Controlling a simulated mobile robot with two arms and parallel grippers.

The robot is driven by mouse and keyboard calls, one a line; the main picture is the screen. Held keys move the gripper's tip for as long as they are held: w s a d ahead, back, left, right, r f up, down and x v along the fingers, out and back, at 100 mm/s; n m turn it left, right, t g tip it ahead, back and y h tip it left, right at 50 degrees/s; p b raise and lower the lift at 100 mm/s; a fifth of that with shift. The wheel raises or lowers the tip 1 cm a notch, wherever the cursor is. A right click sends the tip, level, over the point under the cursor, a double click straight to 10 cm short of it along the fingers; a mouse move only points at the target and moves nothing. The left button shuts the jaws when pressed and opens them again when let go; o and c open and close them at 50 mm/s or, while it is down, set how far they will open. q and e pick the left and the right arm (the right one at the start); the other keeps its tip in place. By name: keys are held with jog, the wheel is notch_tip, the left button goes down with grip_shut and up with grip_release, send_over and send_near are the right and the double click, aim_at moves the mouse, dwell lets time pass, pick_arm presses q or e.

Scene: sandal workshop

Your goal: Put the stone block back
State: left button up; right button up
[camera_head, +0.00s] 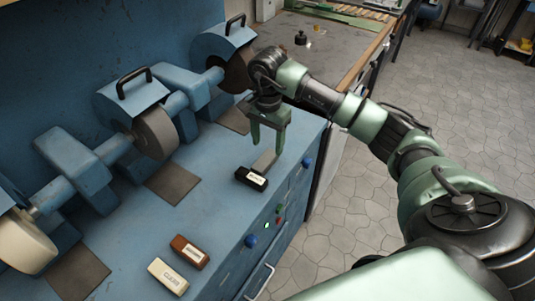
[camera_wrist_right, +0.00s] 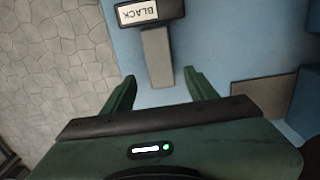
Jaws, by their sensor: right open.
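A plain grey block (camera_head: 265,160), which looks like the stone block, lies on the blue bench (camera_head: 215,178). Its far end in the wrist view (camera_wrist_right: 157,55) meets or nearly meets a black block labelled BLACK (camera_head: 251,179). I cannot tell whether the two touch. My right gripper (camera_head: 267,148) is open and empty, pointing down over the grey block's near end. In the wrist view the block lies ahead, in line with the gap between the fingers (camera_wrist_right: 160,78). My left gripper is not in view.
A brown block (camera_head: 189,251) and a cream labelled block (camera_head: 168,276) lie at the bench front. Grinding wheels (camera_head: 156,132) stand along the back, with dark mats (camera_head: 172,184) before them. Knobs (camera_head: 251,241) line the front edge. Bare bench lies between the blocks.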

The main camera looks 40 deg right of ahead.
aim_at(268, 156)
notch_tip(268, 156, up, 7)
jog(key=b, duration=0.1)
